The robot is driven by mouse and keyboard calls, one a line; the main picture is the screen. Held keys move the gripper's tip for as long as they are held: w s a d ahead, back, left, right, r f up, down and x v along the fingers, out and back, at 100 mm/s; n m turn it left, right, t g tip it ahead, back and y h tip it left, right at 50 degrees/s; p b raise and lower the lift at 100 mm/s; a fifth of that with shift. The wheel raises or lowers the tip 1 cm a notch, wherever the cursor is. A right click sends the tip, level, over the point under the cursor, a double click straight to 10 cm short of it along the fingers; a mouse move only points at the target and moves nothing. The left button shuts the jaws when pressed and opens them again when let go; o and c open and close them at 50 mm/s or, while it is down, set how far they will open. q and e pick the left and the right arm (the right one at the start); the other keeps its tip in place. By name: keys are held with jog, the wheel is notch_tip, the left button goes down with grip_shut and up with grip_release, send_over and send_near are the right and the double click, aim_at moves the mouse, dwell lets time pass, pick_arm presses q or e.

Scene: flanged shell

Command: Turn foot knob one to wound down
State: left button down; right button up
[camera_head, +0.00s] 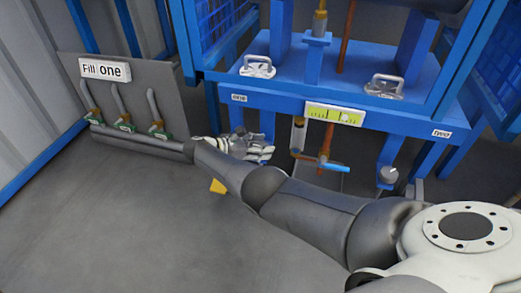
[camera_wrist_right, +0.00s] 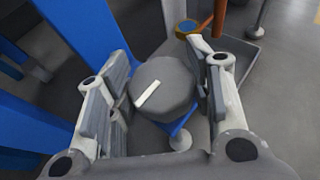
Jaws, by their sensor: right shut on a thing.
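Foot knob one (camera_wrist_right: 168,85) is a round grey knob with a white pointer mark on its top, seen in the right wrist view. It sits on a blue foot. My right gripper (camera_wrist_right: 163,95) is around it, one finger on each side, shut on it. In the head view my right gripper (camera_head: 258,150) is low by the frame leg, below the small label "one" (camera_head: 238,97). The knob itself is hidden there by the gripper. The pointer slants across the knob's top. My left gripper is in neither view.
A second foot knob (camera_head: 388,175) stands on the right leg, below another label (camera_head: 441,133). Between the legs are an orange-brown pipe and a blue-handled valve (camera_head: 327,163). A yellow-green level gauge (camera_head: 334,114) is above. A "Fill one" panel (camera_head: 150,105) with several green-handled pipes stands left.

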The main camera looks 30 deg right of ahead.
jog(key=shift+d, duration=0.1)
dwell(0.3)
jog(key=o, duration=1)
jog(key=v, duration=0.7)
jog(key=shift+a+r, duration=0.1)
jog(key=shift+a, duration=0.15)
